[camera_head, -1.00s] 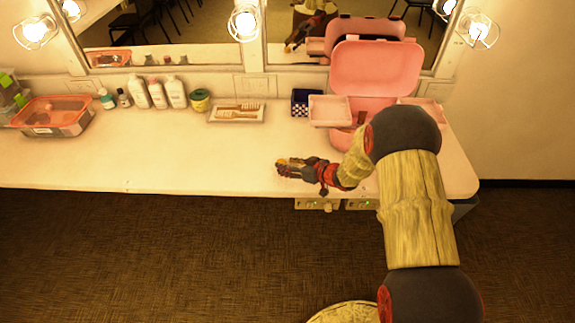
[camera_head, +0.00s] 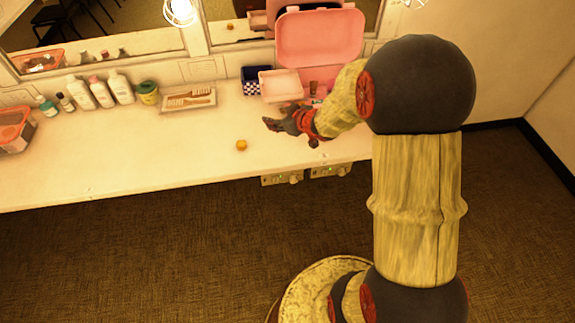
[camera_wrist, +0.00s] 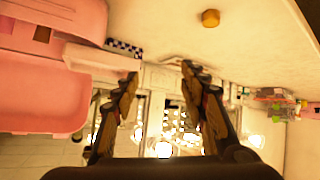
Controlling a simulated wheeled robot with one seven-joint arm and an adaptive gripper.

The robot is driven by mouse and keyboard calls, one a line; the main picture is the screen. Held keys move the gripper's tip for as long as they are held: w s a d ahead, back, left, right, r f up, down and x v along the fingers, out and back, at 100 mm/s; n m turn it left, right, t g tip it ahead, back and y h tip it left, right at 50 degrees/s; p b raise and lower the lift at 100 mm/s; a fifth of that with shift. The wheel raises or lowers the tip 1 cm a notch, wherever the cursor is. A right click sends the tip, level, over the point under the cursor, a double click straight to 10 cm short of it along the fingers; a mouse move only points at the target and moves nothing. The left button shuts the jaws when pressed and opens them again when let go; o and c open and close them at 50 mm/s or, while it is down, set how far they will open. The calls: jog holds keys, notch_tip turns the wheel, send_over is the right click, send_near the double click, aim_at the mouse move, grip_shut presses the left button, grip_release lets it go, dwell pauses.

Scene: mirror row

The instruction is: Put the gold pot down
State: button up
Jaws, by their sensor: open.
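The gold pot (camera_head: 241,145) stands on the white counter (camera_head: 130,160), near its front edge, with clear surface around it. It also shows in the wrist view (camera_wrist: 210,18), at the top, beyond the space between the fingers. My gripper (camera_head: 272,122) is open and empty, a little to the right of the pot and apart from it, close to the pink case. In the wrist view both fingers of my gripper (camera_wrist: 158,78) are spread with nothing between them.
A pink case (camera_head: 318,40) with open trays stands behind my gripper, beside a blue checkered box (camera_head: 254,80). A tray with combs (camera_head: 188,97), a green tub (camera_head: 148,93) and several bottles (camera_head: 100,92) line the back. The counter's front left is clear.

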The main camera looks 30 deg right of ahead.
jog(key=s+a+r+m+g+h, duration=0.25)
jog(key=s+r+h, duration=0.25)
jog(key=s+r, duration=0.95)
jog(key=s+a+r+g+y, duration=0.1)
jog(key=s+a, duration=0.4)
jog(key=s, duration=0.4)
jog(key=s+a+r+m+g+y, duration=0.1)
jog(key=s+a+r+g+y, duration=0.1)
jog(key=s+a, duration=0.3)
jog(key=s, duration=0.4)
jog(key=shift+s+r, duration=0.2)
jog(key=shift+d, duration=0.1)
